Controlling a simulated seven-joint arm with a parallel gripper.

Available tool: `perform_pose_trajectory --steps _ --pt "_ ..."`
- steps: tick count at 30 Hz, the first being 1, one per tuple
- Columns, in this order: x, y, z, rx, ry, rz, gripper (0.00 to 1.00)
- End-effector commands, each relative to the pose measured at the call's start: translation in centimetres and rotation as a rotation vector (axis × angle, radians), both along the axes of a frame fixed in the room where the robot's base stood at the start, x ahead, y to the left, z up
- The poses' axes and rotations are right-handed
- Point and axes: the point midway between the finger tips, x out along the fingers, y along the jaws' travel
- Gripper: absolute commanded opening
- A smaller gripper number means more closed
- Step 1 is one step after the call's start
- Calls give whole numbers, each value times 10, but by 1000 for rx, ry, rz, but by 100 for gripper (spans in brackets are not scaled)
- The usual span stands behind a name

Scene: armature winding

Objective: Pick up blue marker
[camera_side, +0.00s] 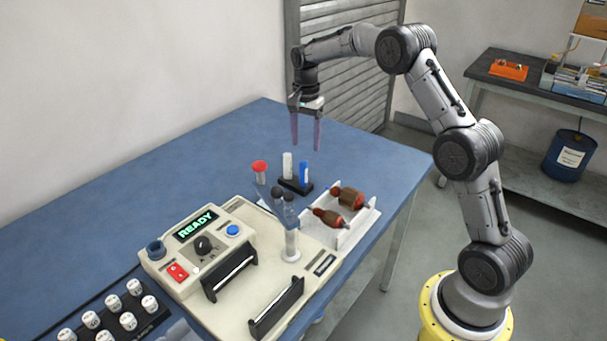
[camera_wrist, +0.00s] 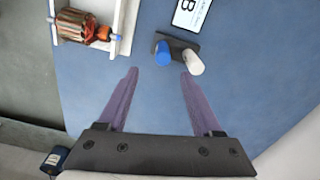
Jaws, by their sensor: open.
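The blue marker (camera_side: 304,172) stands upright in a small black holder (camera_side: 295,187) on the blue table, to the right of a white marker (camera_side: 287,165). In the wrist view the blue marker (camera_wrist: 163,52) shows from above, left of the white marker (camera_wrist: 191,63). My gripper (camera_side: 305,146) is open and empty, pointing down above the table near the holder. In the wrist view its two purple fingers (camera_wrist: 157,75) are spread apart, with both markers beyond the tips.
A white tray (camera_side: 366,222) with brown and red armatures lies in front of the holder. A red-capped container (camera_side: 260,171) stands left of it. A beige machine (camera_side: 178,285) with a READY display occupies the front. The table (camera_side: 230,130) behind the holder is clear.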

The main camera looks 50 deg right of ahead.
Motion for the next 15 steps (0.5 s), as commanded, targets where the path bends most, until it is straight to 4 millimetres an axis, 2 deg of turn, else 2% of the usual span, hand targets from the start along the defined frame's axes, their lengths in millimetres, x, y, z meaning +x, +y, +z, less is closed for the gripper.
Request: perform_pose_trajectory --steps 3,9,15 --pt "-1 1 -24 2 6 1 67" --pt "-1 2 -58 1 4 2 67" --pt "0 2 -74 0 0 3 67"
